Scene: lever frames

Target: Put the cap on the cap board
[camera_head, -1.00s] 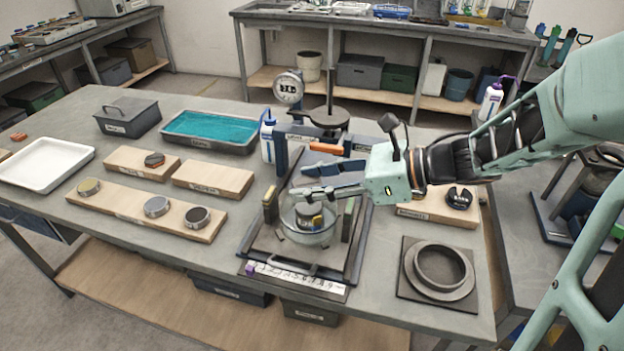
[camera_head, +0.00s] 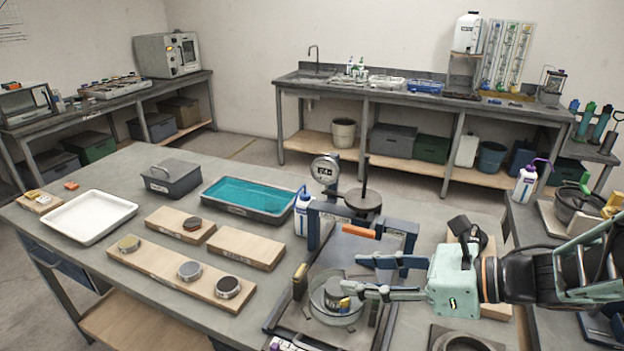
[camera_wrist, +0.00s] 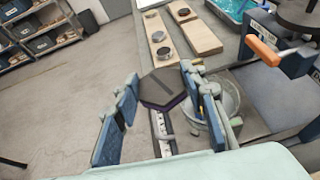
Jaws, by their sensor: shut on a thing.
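My gripper (camera_head: 372,276) is above the glass dish on the press base, with its fingers pointing left. In the wrist view my gripper (camera_wrist: 160,90) has a dark, flat, angular piece (camera_wrist: 163,86) between its fingertips, which seems to be the cap. In the head view I cannot clearly separate the cap from the grey parts at the dish. Several pale wooden boards lie left of the press: a long one (camera_head: 167,267) with three round discs, a short one (camera_head: 165,220) with one disc, and a bare one (camera_head: 247,249). Their labels are unreadable, so I cannot tell which is the cap board.
The glass dish (camera_head: 318,310) stands close beneath my gripper. A dark frame with an orange handle (camera_head: 360,231) and a dial gauge (camera_head: 325,170) rise behind. A white bottle (camera_head: 301,215), a teal-filled tray (camera_head: 248,193) and a white tray (camera_head: 88,215) surround the boards.

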